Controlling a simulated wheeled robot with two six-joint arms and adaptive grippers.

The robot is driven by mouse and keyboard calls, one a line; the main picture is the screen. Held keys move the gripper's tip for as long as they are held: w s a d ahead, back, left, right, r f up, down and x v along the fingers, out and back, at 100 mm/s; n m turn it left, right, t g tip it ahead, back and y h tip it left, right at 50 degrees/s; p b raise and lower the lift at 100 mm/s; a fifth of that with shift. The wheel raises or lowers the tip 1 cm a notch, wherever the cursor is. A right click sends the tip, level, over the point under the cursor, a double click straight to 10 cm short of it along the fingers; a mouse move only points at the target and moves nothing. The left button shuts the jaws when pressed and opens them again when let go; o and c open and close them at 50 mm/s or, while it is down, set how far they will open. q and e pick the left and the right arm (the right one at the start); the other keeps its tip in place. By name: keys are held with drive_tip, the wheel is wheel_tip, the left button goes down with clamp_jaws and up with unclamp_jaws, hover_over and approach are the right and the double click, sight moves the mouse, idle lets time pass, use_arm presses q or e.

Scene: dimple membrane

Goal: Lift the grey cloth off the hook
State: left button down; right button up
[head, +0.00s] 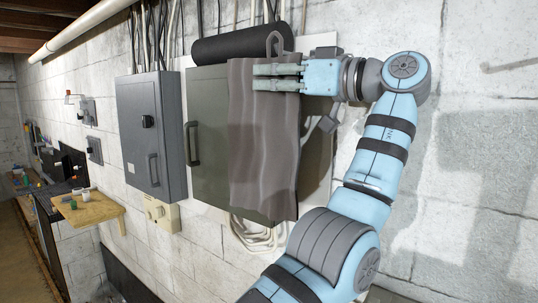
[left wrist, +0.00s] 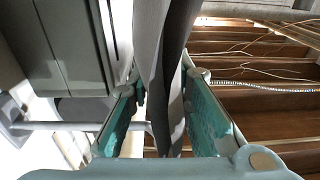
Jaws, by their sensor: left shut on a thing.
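The grey cloth (head: 264,150) hangs as a long, wrinkled strip in front of the olive-green cabinet. The grey hook (head: 275,42) shows just above the cloth's top edge; whether the cloth still bears on it I cannot tell. My left gripper (head: 277,77) reaches in from the right, level, with its fingers across the upper part of the cloth. It is shut on the cloth. In the left wrist view the cloth (left wrist: 165,60) runs as a fold between the two green finger pads (left wrist: 160,115). My right gripper is not in view.
The green cabinet (head: 208,150) is close behind the cloth, with a black roll (head: 240,44) on top. A dark grey electrical box (head: 150,135) is to its left. Coiled pale cable (head: 255,235) hangs below. A small wooden shelf (head: 88,207) juts from the wall at left. The wall at right is mostly bare.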

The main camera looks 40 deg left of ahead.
use_arm(q)
drive_tip(key=shift+s, duration=0.35)
idle(0.4)
